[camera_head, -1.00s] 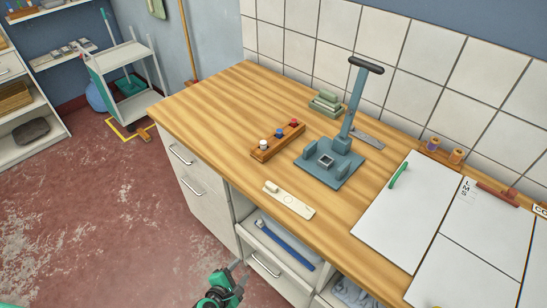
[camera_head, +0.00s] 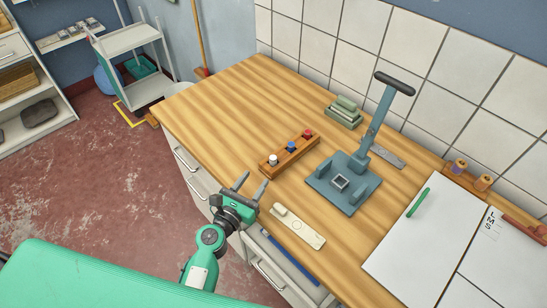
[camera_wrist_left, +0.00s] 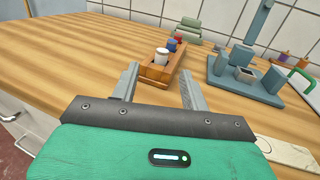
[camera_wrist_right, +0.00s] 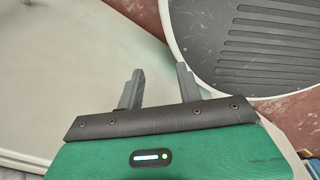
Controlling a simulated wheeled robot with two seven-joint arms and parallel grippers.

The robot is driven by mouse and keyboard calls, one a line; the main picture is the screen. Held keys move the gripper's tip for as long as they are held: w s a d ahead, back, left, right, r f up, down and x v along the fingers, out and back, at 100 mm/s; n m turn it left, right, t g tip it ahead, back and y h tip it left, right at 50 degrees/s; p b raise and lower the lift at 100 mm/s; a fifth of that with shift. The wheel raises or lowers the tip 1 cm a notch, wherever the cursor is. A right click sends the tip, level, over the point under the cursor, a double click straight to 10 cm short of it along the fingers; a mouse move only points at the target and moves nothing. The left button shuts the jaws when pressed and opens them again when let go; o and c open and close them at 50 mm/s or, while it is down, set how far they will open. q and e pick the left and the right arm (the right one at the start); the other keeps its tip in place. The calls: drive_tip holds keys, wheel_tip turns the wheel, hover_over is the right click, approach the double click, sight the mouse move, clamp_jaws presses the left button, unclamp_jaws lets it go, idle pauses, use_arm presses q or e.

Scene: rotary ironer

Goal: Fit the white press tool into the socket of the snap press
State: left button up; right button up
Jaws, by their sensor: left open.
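The white press tool (camera_head: 273,160) stands upright in the near end of a wooden rack (camera_head: 290,152), in line with a blue and a red tool. It also shows in the left wrist view (camera_wrist_left: 161,56), beyond and between the fingers. The snap press (camera_head: 345,180) is blue-grey, with its lever raised. Its square socket (camera_head: 340,182) looks empty on the base plate. My left gripper (camera_head: 252,185) is open and empty at the counter's front edge, short of the rack. My right gripper (camera_wrist_right: 158,88) shows only in its wrist view, with its fingers apart and nothing between them.
A cream block with a knob (camera_head: 299,227) lies on the counter close to my left gripper. Green blocks (camera_head: 343,112) are stacked behind the rack. A white board (camera_head: 420,235) with a green handle lies at right. The counter's left part (camera_head: 215,110) is clear.

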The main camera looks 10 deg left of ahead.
sight(273, 158)
use_arm(q)
drive_tip(key=x, duration=0.5)
drive_tip(key=shift+p, duration=0.4)
drive_tip(key=shift+w+d+f, duration=0.1)
drive_tip(key=shift+w+d, duration=0.05)
drive_tip(key=shift+w, duration=0.35)
drive_tip(key=x, duration=0.1)
drive_tip(key=p+x, duration=0.1)
drive_tip(key=x, duration=0.1)
drive_tip(key=shift+w+d, duration=0.2)
drive_tip(key=shift+d, duration=0.15)
drive_tip(key=shift+w+d, duration=0.1)
drive_tip(key=shift+w, duration=0.3)
drive_tip(key=shift+w+f, duration=0.1)
drive_tip(key=shift+w, duration=0.1)
use_arm(e)
drive_tip(key=shift+s+a+r, duration=0.2)
drive_tip(key=shift+s+r, duration=0.25)
drive_tip(key=shift+r, duration=0.1)
drive_tip(key=shift+s+a+r, duration=0.2)
drive_tip(key=shift+s+r, duration=0.2)
drive_tip(key=shift+r, duration=0.1)
use_arm(q)
drive_tip(key=shift+c, duration=0.3)
